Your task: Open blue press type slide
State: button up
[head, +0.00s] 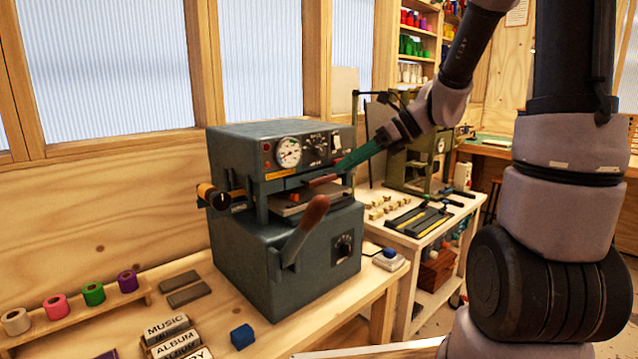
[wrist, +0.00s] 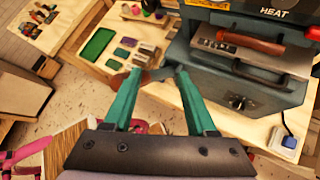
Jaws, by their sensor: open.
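The blue press (head: 235,255) stands on the wooden bench, with a gauge on its upper housing. Its type slide (head: 288,208) sits in the gap below that housing. A red-brown slide handle (head: 322,181) is on its front. In the wrist view the slide (wrist: 207,43) and its handle (wrist: 242,41) are at the upper right. How far out the slide stands is hard to tell. My gripper (head: 337,168) is open, its green fingers close to the handle in the head view. In the wrist view, my gripper (wrist: 158,72) has nothing held, and the handle is right of both fingertips.
A lever with a wooden grip (head: 305,226) juts from the press front; its grip (wrist: 116,80) shows near the left fingertip. Foil rolls (head: 94,293), a blue block (head: 242,336) and labelled type blocks (head: 170,326) lie left. A second cart (head: 408,236) stands right.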

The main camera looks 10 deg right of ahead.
jog(key=w+f+m+t+y, duration=0.2)
jog(key=w+f+m, duration=0.2)
jog(key=w+m, duration=0.25)
jog(key=m+t+y, duration=0.1)
jog(key=m+t, duration=0.3)
jog(key=m, duration=0.7)
send_near(323, 181)
jog(key=x, duration=1.1)
jog(key=shift+w+a, duration=0.1)
grip_shut()
